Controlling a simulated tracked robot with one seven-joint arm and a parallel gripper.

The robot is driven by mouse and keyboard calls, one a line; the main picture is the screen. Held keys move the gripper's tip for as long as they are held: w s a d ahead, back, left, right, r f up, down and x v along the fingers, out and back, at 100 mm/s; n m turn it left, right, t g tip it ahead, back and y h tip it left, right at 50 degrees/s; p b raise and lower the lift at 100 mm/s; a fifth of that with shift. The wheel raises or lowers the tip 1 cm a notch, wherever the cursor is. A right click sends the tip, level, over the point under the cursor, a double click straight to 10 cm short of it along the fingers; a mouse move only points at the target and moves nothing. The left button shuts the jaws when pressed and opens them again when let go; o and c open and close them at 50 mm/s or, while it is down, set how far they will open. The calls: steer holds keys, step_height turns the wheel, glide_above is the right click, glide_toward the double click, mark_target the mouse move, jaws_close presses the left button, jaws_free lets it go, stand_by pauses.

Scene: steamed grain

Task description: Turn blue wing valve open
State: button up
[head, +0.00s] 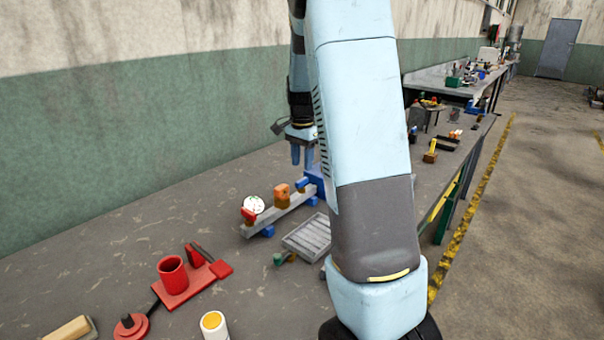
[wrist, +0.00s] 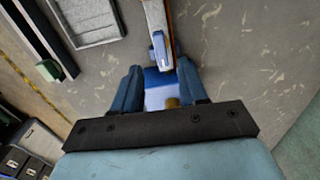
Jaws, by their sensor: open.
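A grey bar-like fixture (head: 265,219) stands on the bench and carries a white gauge (head: 254,203), a red part (head: 248,216) and an orange part (head: 282,193). Blue parts, apparently the blue wing valve (head: 304,183), sit at its far end, partly hidden by my arm. In the wrist view a small blue wing-like piece (wrist: 158,49) shows at the fixture's end, with a larger blue block (wrist: 158,88) below it. My gripper (head: 302,158) is open above the blue end, pointing down. Its two fingers (wrist: 160,67) lie either side of the blue parts; contact cannot be told.
A grey ribbed tray (head: 307,237) lies right of the fixture, with a small green part (head: 278,259) near it. A red stand with a cup (head: 173,278) and a white can (head: 214,325) are at the front. Bare bench lies left of the fixture, before the wall.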

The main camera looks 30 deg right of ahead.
mark_target(302, 180)
step_height(302, 180, up, 8)
steer(key=shift+f, duration=0.2)
stand_by(0.5)
steer(key=s+a+r+n+t, duration=0.2)
steer(key=s+a+r+n, duration=0.2)
steer(key=s, duration=0.3)
steer(key=s+a+r+n+t, duration=0.1)
steer(key=s+a+r+n, duration=0.2)
steer(key=s+a, duration=0.35)
steer(key=s+a+n+t, duration=0.2)
steer(key=s+a+n, duration=0.2)
steer(key=s, duration=1.2)
steer(key=shift+s+f+n+t, duration=0.15)
steer(key=shift+f+n+t, duration=0.2)
steer(key=shift+n, duration=1.05)
steer(key=shift+a, duration=0.1)
